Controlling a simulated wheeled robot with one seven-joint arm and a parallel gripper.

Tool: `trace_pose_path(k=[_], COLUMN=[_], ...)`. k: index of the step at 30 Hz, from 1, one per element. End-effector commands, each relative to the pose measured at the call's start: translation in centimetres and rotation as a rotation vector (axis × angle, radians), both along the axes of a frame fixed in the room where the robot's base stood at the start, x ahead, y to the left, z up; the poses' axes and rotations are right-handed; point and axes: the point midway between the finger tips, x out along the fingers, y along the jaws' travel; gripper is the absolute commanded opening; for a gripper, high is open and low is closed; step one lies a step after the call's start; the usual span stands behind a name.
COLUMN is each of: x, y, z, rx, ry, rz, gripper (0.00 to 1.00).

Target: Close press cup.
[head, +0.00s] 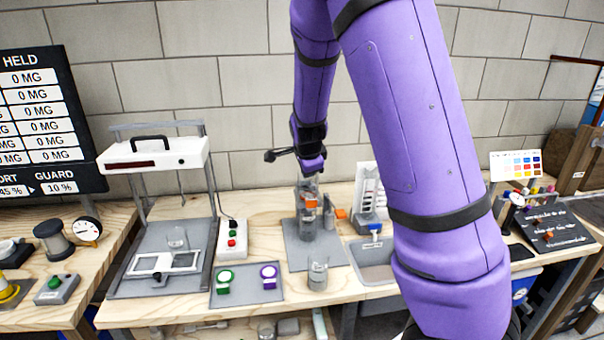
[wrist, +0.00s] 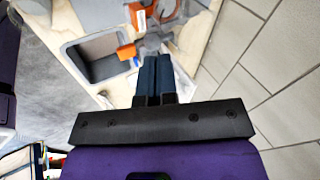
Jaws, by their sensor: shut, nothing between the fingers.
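My gripper (head: 311,172) is at the end of the purple arm, pointing down over the top of a grey upright press (head: 307,222) with orange parts. In the wrist view its two dark fingers (wrist: 157,58) are together, with nothing seen between them. Grey and orange parts (wrist: 126,51) show just beyond the fingertips; I cannot tell whether they touch. The press stands on a grey plate (head: 296,257). A small grey metal cup (head: 318,276) stands at the plate's front edge. Whether the press's own cup is open or closed is too small to tell.
A sink-like grey basin (head: 376,274) lies right of the press; it also shows in the wrist view (wrist: 92,68). A tray with green and purple items (head: 247,297) lies front left. A tiled wall is close behind.

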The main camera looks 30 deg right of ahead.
Motion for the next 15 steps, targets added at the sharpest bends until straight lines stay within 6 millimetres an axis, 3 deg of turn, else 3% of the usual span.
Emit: trace_pose_path(k=[15], x=[-3.2], y=[2.1], z=[1.5], rx=[0.000], ry=[0.001], rz=[0.007], gripper=[0.00])
